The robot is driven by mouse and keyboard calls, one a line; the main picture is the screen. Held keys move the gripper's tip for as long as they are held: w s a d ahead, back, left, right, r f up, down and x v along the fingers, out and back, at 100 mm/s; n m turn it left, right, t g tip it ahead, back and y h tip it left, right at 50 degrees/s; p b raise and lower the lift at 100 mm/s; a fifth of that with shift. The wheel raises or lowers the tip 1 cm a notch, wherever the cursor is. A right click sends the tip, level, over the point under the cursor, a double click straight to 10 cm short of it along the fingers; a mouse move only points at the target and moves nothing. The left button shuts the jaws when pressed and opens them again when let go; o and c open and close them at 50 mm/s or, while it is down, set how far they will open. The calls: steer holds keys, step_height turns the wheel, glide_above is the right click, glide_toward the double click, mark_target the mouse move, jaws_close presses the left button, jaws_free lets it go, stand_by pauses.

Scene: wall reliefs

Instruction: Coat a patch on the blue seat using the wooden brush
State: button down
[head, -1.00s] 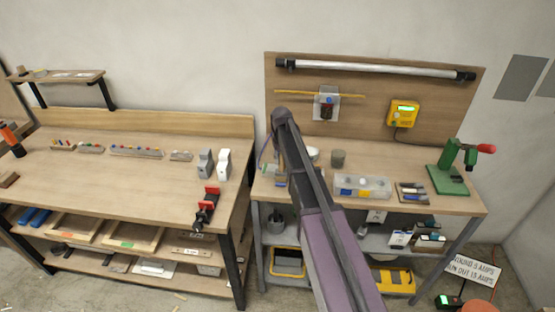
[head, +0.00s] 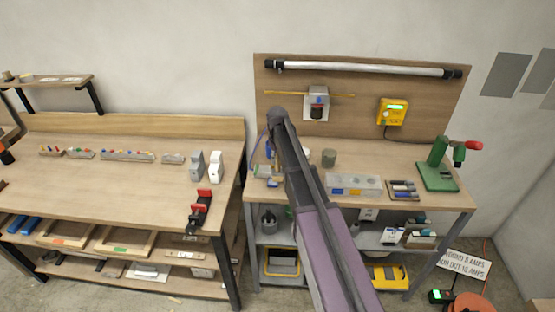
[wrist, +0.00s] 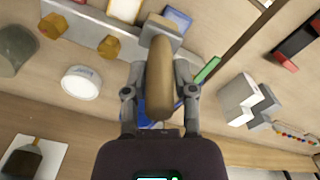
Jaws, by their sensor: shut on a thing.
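The wooden brush (wrist: 160,65) shows in the wrist view with its thick brown handle between the two fingers of my gripper (wrist: 160,92). My gripper is shut on it. The handle's rounded end faces the camera, and a grey block-like part shows at its far end. A blue square (wrist: 178,18), likely the blue seat, lies just beyond that end, partly covered by the brush. I cannot tell whether brush and seat touch. In the head view my arm hides most of the gripper, and a small bluish piece (head: 266,183) shows beside it on the right bench.
A white round piece (wrist: 82,82), brass-coloured blocks (wrist: 108,47) and a grey cup (wrist: 14,50) stand near the gripper. A clear box (head: 354,185) and a green press (head: 438,170) stand farther right. Grey and white blocks (head: 215,167) stand on the left bench.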

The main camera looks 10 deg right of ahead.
steer(key=shift+r+p, duration=2.3)
steer(key=shift+r, duration=0.3)
steer(key=shift+r+p, duration=1.5)
steer(key=shift+f+b, duration=0.5)
